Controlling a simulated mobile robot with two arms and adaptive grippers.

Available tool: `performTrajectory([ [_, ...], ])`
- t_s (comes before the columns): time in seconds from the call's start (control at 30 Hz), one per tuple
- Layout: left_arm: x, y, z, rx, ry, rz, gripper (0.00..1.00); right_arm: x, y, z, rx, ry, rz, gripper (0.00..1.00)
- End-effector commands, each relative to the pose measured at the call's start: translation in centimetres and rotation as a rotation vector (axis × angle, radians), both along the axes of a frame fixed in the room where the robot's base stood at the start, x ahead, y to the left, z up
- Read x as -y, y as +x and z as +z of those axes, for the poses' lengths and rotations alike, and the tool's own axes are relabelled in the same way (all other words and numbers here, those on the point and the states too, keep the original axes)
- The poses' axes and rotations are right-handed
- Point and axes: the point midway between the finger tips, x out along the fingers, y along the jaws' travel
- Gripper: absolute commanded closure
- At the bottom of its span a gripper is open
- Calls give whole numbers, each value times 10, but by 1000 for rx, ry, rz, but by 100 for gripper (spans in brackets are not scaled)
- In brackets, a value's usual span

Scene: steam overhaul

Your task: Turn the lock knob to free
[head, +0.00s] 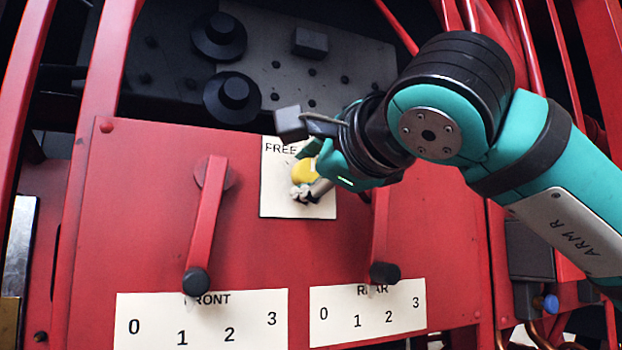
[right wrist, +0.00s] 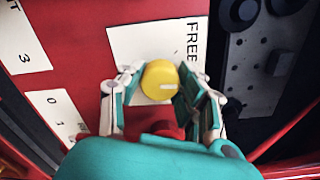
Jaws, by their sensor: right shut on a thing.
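The yellow lock knob (head: 305,171) sits on a cream plate (head: 272,196) lettered FREE, in the middle of the red panel. My right gripper (head: 310,180) reaches it from the right and covers part of the plate. The gripper is shut on the knob. Any other lettering on the plate is hidden. My left gripper is not in view.
A red FRONT lever (head: 206,215) with a black grip hangs left of the plate. A red REAR lever (head: 380,230) hangs to the right, close below my right arm. Numbered scale plates (head: 200,318) lie below. Black round fittings (head: 232,95) stand above the panel.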

Motion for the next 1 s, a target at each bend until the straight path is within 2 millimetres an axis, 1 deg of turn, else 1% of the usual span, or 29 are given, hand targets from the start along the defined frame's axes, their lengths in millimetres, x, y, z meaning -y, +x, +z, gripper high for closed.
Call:
performTrajectory([
  [0.23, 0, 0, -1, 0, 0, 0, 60, 0, 0, 0, 90, -218, -1, 97],
  [0.6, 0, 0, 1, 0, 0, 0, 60, -1, 0, 1, 220, -533, 0, 97],
  [0.8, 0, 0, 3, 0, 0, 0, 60, -1, -1, 0, 275, -667, 1, 97],
  [1.0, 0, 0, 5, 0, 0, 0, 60, -1, 0, 0, 311, -759, 1, 97],
])
